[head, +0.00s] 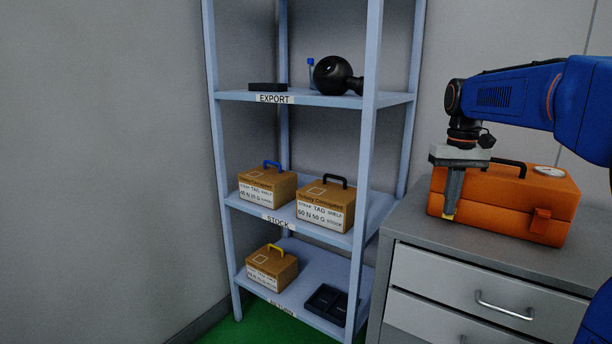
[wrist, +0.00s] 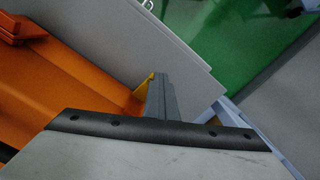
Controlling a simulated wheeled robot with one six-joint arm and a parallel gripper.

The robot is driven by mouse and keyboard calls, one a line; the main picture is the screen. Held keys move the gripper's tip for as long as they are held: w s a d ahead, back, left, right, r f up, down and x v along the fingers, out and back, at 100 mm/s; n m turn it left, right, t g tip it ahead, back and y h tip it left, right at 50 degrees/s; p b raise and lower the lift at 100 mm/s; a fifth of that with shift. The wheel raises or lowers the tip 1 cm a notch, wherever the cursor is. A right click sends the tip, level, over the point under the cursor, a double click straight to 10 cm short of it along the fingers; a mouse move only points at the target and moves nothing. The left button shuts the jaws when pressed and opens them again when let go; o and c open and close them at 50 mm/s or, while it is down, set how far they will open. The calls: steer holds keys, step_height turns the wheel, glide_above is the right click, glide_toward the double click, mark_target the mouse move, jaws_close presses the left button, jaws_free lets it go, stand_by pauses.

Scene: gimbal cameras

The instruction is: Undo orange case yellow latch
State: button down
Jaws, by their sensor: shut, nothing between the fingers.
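The orange case (head: 500,208) stands on the grey drawer cabinet, with a black handle on its lid. It also shows in the wrist view (wrist: 85,85). An orange latch (head: 540,221) is on the right of its front face. My gripper (head: 450,212) points down in front of the case's left front, its fingers shut and empty. A yellow piece, seemingly the yellow latch (wrist: 143,88), shows right beside the fingers (wrist: 160,82) in the wrist view.
The cabinet top (head: 415,225) is bare left of the case. A blue-grey shelf rack (head: 366,150) stands to the left, holding cardboard boxes with handles (head: 325,205), a black ball-shaped object (head: 332,75) and a black tray (head: 326,300). The floor is green.

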steer(key=shift+w+d+f, duration=0.15)
steer(key=shift+w+d, duration=0.15)
steer(key=shift+w, duration=0.2)
steer(key=shift+w+d+f, duration=0.15)
steer(key=shift+w+d, duration=0.15)
steer(key=shift+w, duration=0.15)
steer(key=shift+r, duration=0.45)
steer(key=shift+w+d+r, duration=0.2)
steer(key=shift+d+r, duration=0.3)
steer(key=shift+d, duration=0.1)
steer(key=shift+w+d+r, duration=0.15)
steer(key=shift+r, duration=0.2)
steer(key=shift+w+r, duration=0.15)
steer(key=shift+r, duration=1.1)
steer(key=shift+a+r, duration=0.2)
steer(key=shift+r, duration=0.3)
steer(key=shift+a+r, duration=0.15)
steer(key=shift+r, duration=0.35)
